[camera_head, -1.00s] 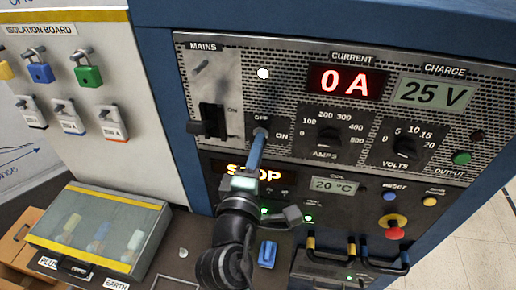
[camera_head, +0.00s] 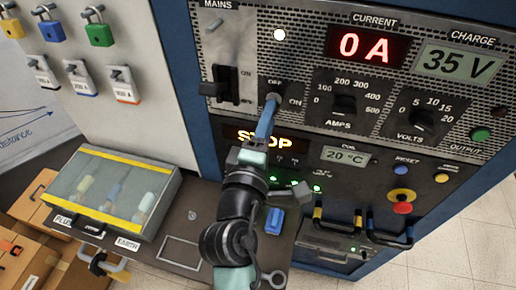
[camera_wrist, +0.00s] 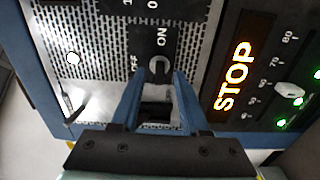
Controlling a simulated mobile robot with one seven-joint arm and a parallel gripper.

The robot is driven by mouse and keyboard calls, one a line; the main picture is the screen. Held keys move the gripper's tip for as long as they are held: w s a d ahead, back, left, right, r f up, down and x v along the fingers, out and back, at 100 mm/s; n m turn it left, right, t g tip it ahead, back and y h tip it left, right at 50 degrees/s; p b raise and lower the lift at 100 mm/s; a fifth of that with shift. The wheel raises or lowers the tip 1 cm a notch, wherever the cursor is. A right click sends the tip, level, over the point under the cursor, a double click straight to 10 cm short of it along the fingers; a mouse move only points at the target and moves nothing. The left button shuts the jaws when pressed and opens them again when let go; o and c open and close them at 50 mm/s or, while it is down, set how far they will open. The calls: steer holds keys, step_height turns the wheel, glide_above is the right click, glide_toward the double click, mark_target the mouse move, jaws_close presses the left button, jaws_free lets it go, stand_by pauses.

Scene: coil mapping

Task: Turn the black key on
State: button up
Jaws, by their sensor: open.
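The key switch (camera_wrist: 159,70) is a round metal lock on a black plate marked OFF and ON. A dark shape sits in its middle; I cannot make out the black key clearly or which way it points. My gripper (camera_wrist: 155,84) is open, with its two blue fingers reaching toward the panel on either side of the lock's lower edge in the wrist view. In the head view my gripper (camera_head: 272,99) is just below the OFF label, and its fingers hide most of the switch.
The black mains handle (camera_head: 222,90) is close on the left, and shows between my fingers in the wrist view (camera_wrist: 156,112). The amps knob (camera_head: 344,105) is to the right. Below are a STOP display (camera_head: 264,141), a blue object (camera_head: 274,221) and a clear-lidded box (camera_head: 118,190).

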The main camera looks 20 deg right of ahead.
steer(key=b+v, duration=0.3)
steer(key=v, duration=0.8)
steer(key=w+a+r+m+t+y, duration=0.2)
steer(key=w+r+m+t, duration=0.15)
steer(key=r, duration=0.75)
steer(key=w+a+r+m+t+y, duration=0.2)
steer(key=a+r+m+t, duration=0.15)
steer(key=r, duration=0.65)
steer(key=s+a+r+m+t+y, duration=0.1)
steer(key=s+r+m+t+y, duration=0.1)
steer(key=r, duration=0.6)
steer(key=s+a+r+m+t+y, duration=0.2)
steer(key=s+r+t+y, duration=0.1)
steer(key=r, duration=0.5)
steer(key=shift+s+a+y, duration=0.25)
steer(key=shift+s+y, duration=0.25)
steer(key=shift+s, duration=0.3)
